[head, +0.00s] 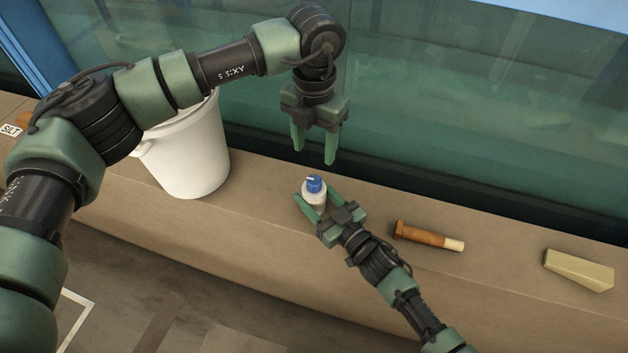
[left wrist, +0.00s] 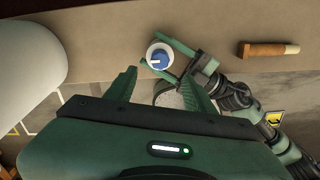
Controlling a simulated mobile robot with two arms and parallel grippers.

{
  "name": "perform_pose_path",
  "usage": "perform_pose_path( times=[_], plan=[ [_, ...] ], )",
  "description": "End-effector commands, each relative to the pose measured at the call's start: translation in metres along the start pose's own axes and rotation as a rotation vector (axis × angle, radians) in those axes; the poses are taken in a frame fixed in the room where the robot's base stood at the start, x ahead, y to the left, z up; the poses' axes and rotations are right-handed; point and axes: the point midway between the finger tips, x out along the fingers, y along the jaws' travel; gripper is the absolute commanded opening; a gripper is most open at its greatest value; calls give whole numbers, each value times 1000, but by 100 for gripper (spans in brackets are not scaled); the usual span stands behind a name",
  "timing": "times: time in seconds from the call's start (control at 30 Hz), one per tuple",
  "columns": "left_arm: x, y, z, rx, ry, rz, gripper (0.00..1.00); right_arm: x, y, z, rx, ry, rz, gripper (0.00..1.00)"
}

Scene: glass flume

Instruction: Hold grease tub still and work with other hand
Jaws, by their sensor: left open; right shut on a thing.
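The grease tub (head: 314,190) is a small white container with a blue top, standing upright on the brown ledge. My right gripper (head: 309,205) is shut on the tub from the front, one finger on each side. My left gripper (head: 314,154) is above and behind the tub, fingers pointing down, open and empty. In the left wrist view the tub (left wrist: 159,56) shows its round blue top with a white mark, beyond the left fingers (left wrist: 168,84). The lower part of the tub is partly hidden by the right gripper.
A white bucket (head: 188,150) stands on the ledge (head: 262,215) to the left. A brown cylinder with a pale end (head: 428,236) and a pale wedge-shaped block (head: 579,270) lie to the right. The glass wall (head: 450,120) rises behind the ledge.

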Motion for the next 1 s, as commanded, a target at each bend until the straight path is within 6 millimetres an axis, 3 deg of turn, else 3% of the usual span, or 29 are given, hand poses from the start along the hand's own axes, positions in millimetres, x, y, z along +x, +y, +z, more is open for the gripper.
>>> perform_pose_path(
  times=[0.3,0.53,0.7,0.83,1.0],
  plan=[
    [-7,0,0,776,0,0,54,0,0,0,0,-1,0,4],
    [-11,0,0,1262,1,-1,54,0,0,0,0,-1,0,4],
    [-13,0,0,1467,1,-1,54,0,0,0,0,-1,0,4],
    [-10,0,0,1528,2,-2,54,0,0,0,0,-1,0,4],
    [10,0,-1,1537,2,-4,54,0,0,0,0,-1,0,4]
  ],
)
